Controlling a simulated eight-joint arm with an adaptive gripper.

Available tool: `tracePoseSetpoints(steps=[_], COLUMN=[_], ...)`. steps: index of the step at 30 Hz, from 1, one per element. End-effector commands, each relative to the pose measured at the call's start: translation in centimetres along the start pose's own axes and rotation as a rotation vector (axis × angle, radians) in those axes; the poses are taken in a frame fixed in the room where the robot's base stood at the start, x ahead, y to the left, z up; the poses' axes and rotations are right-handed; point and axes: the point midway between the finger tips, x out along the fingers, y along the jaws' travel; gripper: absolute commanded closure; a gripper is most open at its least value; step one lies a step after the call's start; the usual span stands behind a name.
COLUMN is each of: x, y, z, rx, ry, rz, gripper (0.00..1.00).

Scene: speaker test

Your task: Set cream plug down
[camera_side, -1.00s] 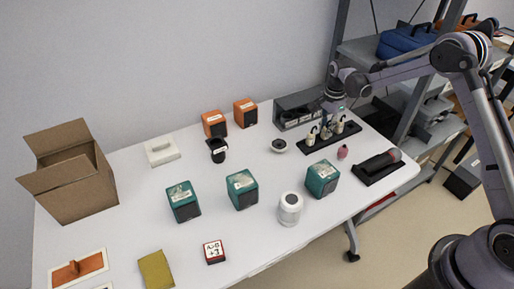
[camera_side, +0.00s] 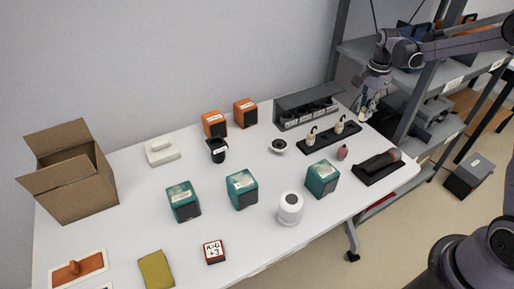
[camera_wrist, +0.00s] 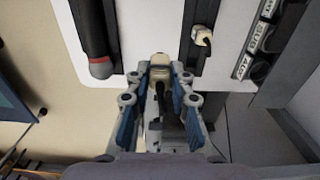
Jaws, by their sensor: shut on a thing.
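My gripper (camera_wrist: 160,80) is shut on a cream plug (camera_wrist: 160,61) with a dark cord, seen between the fingertips in the wrist view. In the side view my gripper (camera_side: 367,104) hangs in the air past the table's right end, in front of the shelving. The plug in it is too small to make out there. Two more cream plugs, one at the left (camera_side: 311,136) and one at the right (camera_side: 340,125), stand on a black tray (camera_side: 327,142). One of these also shows in the wrist view (camera_wrist: 203,36), apart from my gripper.
A grey box with dark round openings (camera_side: 306,108) stands behind the tray. Metal shelving (camera_side: 420,110) stands beyond the table. White tabletop (camera_side: 130,215) is free between objects.

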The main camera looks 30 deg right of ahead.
Motion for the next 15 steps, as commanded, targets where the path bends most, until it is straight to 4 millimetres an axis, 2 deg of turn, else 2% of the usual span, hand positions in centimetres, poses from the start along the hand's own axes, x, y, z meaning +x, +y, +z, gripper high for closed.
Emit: tracePoseSetpoints(steps=[4, 7, 11, 15], x=[-0.5, -0.5, -0.5, -0.5], y=[-0.2, -1.5, -4.0, -6.2], z=[0.6, 2.8, 7.5, 13.2], rx=[-0.003, -0.005, -0.005, 0.000], ry=[0.000, -0.001, 0.000, 0.000], rz=[0.000, 0.000, 0.000, 0.000], gripper=[1.00, 1.00, 1.00, 1.00])
